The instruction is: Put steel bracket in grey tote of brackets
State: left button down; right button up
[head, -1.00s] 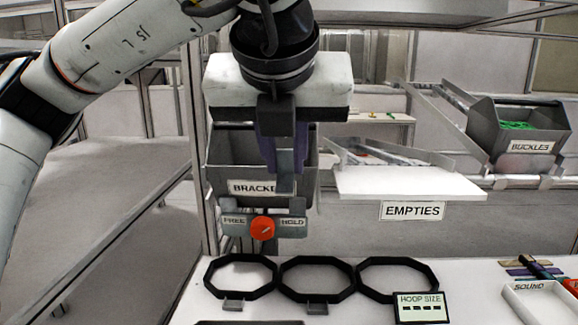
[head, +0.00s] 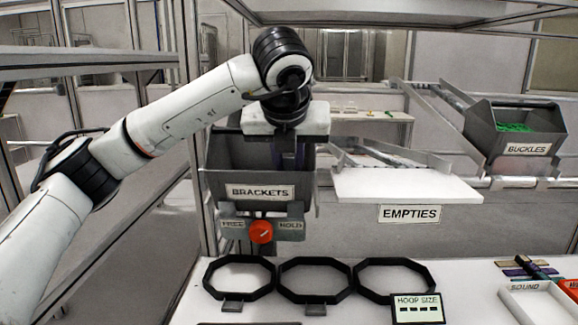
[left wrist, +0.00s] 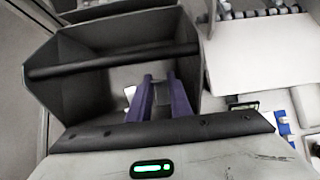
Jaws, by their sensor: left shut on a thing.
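The grey tote of brackets (head: 218,190), labelled BRACKETS, hangs behind the white worktable. My left gripper (head: 290,158) points down over the tote, and its purple fingers reach into the tote's opening. In the left wrist view the two fingers (left wrist: 161,80) are close together inside the outline of the tote (left wrist: 70,92). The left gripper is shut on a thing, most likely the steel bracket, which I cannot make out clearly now. A small pale piece shows beside the left finger, too unclear to name. My right gripper is not in view.
A red knob (head: 261,232) between FREE and HOLD labels is below the tote. Black octagonal hoops (head: 315,300) lie on the table. A white EMPTIES shelf (head: 405,187) is right of the tote, with a BUCKLES bin (head: 480,130) farther right.

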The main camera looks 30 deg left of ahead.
pick_arm(q)
jog(key=g+p, duration=0.1)
jog(key=w+g+h+p, duration=0.1)
jog(key=p, duration=0.1)
jog(key=shift+w+a+r, duration=0.15)
jog(key=shift+a+r, duration=0.15)
jog(key=shift+a, duration=0.1)
jog(key=shift+w+a+g+h+p, duration=0.1)
jog(key=shift+g+h+p, duration=0.2)
jog(key=shift+h, duration=0.1)
jog(key=shift+w+f, duration=0.1)
jog(key=shift+f, duration=0.95)
jog(key=shift+f+b, duration=0.35)
jog(key=shift+f, duration=0.2)
jog(key=shift+f, duration=0.1)
